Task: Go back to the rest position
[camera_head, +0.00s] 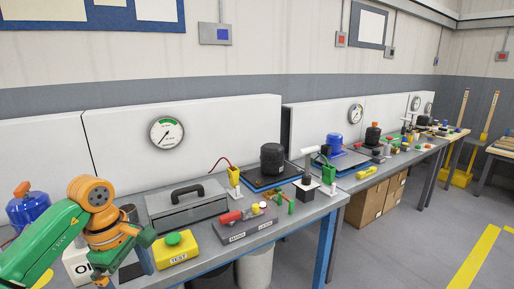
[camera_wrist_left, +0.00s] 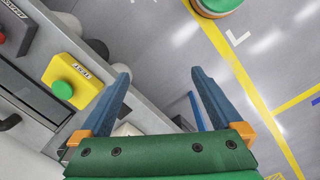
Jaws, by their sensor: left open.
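My left gripper (camera_head: 140,268) is at the front left of the near workbench in the head view, its fingers pointing down. In the left wrist view its two blue fingers (camera_wrist_left: 160,80) are spread apart with nothing between them. The yellow test box with a green button (camera_head: 175,250) is just right of it in the head view, apart from the fingers in the wrist view (camera_wrist_left: 68,85). My right gripper is in neither view.
The near workbench (camera_head: 310,210) holds a grey toolbox (camera_head: 186,205), a grey block with coloured parts (camera_head: 246,224) and a black compressor (camera_head: 272,158). Grey floor with yellow lines (camera_head: 474,258) is clear at right.

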